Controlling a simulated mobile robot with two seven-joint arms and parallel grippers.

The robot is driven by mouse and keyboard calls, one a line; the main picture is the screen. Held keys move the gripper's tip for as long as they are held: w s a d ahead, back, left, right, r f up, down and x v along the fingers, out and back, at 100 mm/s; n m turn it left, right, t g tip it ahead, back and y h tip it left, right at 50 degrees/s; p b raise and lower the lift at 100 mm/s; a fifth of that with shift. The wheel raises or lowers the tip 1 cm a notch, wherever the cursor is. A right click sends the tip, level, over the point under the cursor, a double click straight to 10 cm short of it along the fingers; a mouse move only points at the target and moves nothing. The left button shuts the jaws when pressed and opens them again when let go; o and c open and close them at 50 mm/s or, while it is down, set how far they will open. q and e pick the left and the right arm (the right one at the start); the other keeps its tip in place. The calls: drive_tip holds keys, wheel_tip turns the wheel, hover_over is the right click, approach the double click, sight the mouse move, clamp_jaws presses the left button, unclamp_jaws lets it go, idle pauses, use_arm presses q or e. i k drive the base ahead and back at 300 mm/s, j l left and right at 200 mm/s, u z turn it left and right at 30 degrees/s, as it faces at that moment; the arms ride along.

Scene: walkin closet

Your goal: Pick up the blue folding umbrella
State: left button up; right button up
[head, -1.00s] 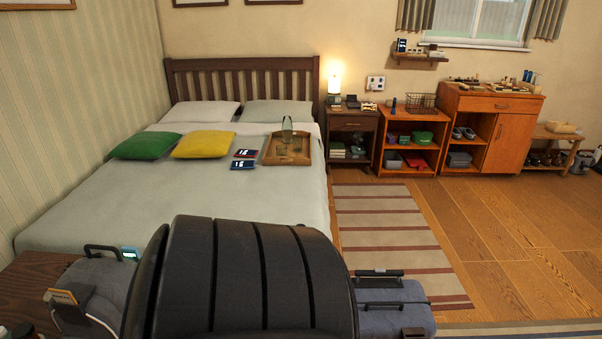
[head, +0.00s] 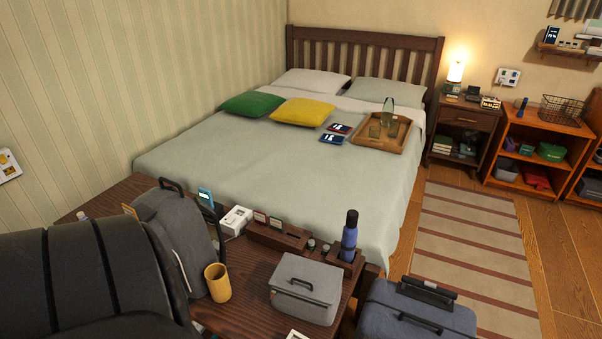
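A slim blue cylinder with a black top (head: 349,236) stands upright in a small dark wooden holder (head: 340,266) on the wooden table (head: 255,283) at the foot of the bed. It may be the blue folding umbrella, but a bottle cannot be ruled out at this size. Another small dark blue upright item (head: 522,106) stands on the orange shelf unit at the right, too small to identify. Neither of my grippers shows in the head view.
Near the cylinder are a grey case (head: 305,289), a yellow cup (head: 217,282), a grey backpack (head: 180,235) and a white box (head: 236,220). A blue-grey suitcase (head: 415,312) stands right of the table. The bed (head: 230,165) lies behind. Striped rug (head: 470,255) and floor at right look clear.

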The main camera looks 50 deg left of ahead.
sight(349, 242)
drive_tip(key=i+u, duration=0.1)
drive_tip(key=u, duration=0.35)
drive_tip(key=l+u, duration=0.15)
drive_tip(key=u, duration=0.25)
drive_tip(key=i+l+u, duration=0.1)
drive_tip(key=u, duration=0.35)
drive_tip(key=l+u, duration=0.2)
drive_tip(key=u, duration=0.2)
drive_tip(key=i, duration=0.05)
